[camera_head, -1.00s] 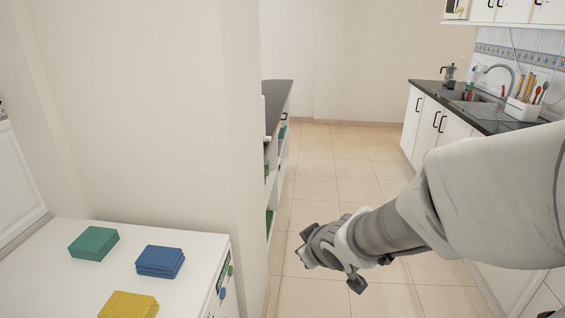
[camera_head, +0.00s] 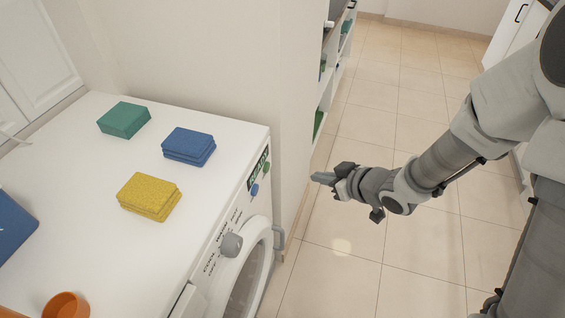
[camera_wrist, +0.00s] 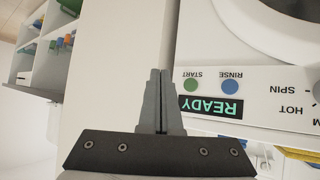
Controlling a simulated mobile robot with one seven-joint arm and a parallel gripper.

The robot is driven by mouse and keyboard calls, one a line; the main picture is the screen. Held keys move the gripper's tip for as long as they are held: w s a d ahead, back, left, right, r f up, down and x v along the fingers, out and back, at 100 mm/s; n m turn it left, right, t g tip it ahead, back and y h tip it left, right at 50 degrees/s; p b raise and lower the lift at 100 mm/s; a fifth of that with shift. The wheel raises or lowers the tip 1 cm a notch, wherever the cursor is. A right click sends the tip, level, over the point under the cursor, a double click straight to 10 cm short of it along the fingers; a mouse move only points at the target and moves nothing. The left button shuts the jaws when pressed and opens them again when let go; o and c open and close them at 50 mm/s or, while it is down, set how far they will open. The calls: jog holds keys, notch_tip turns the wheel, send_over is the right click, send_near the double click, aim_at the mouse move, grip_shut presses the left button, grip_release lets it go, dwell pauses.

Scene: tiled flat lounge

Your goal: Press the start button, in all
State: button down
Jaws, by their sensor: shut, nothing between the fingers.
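A white washing machine (camera_head: 105,190) stands on the left, with its control panel facing my arm. The green START button (camera_wrist: 190,85) sits beside the blue RINSE button (camera_wrist: 231,86), by a lit display (camera_wrist: 211,105) that reads READY. In the head view the green button (camera_head: 267,166) is at the panel's far end. My gripper (camera_head: 322,177) is shut and empty, to the right of the panel and apart from it. In the wrist view my fingertips (camera_wrist: 160,74) appear just left of the green button.
A wall stands behind; tiled floor (camera_head: 385,105) is clear.

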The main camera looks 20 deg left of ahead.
aim_at(267, 167)
jog(key=shift+a+f, duration=0.25)
jog(key=shift+f, duration=0.3)
jog(key=a+b, duration=0.3)
jog(key=a, duration=0.5)
jog(key=shift+s+a, duration=0.4)
jog(key=shift+s, duration=0.05)
jog(key=shift+a, duration=0.1)
dwell(1.7)
jog(key=shift+a, duration=0.3)
jog(key=shift+s+a+b, duration=0.1)
jog(key=shift+a+b, duration=0.3)
jog(key=shift+a, duration=0.05)
dwell(0.7)
jog(key=shift+d, duration=0.1)
jog(key=shift+d+p, duration=0.4)
jog(key=shift+d, duration=0.35)
